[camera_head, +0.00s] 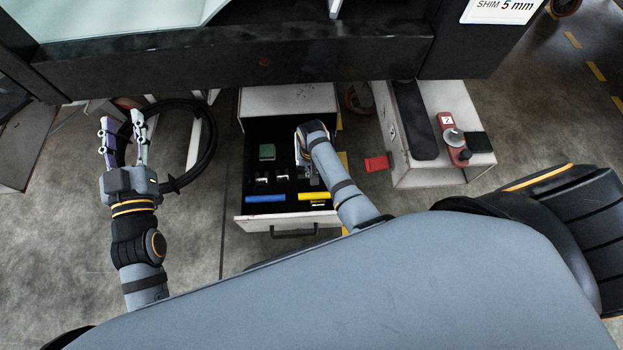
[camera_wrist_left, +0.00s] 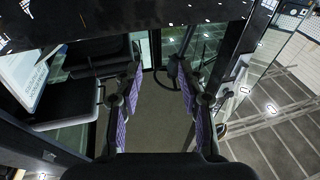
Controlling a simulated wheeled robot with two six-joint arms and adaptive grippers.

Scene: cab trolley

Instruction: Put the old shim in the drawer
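The drawer (camera_head: 250,223) is pulled out from a white cabinet in the head view, with its dark inside showing. My right gripper (camera_head: 308,178) points down over the drawer's right half. Its wrist and forearm cover the fingers, so I cannot tell whether it is open or holds something. My left gripper (camera_head: 121,118) is open and empty, off to the left of the drawer. Its spread fingers also show in the left wrist view (camera_wrist_left: 160,68), with nothing between them. I cannot make out the old shim for certain; my right arm hides part of the drawer.
In the drawer are a green block (camera_head: 267,152), a blue bar (camera_head: 265,198) and a yellow bar (camera_head: 314,196). A red piece (camera_head: 377,163) is right of the drawer. A white box (camera_head: 405,172) bears a red tool (camera_head: 450,135). A black hose (camera_head: 208,135) loops near my left gripper.

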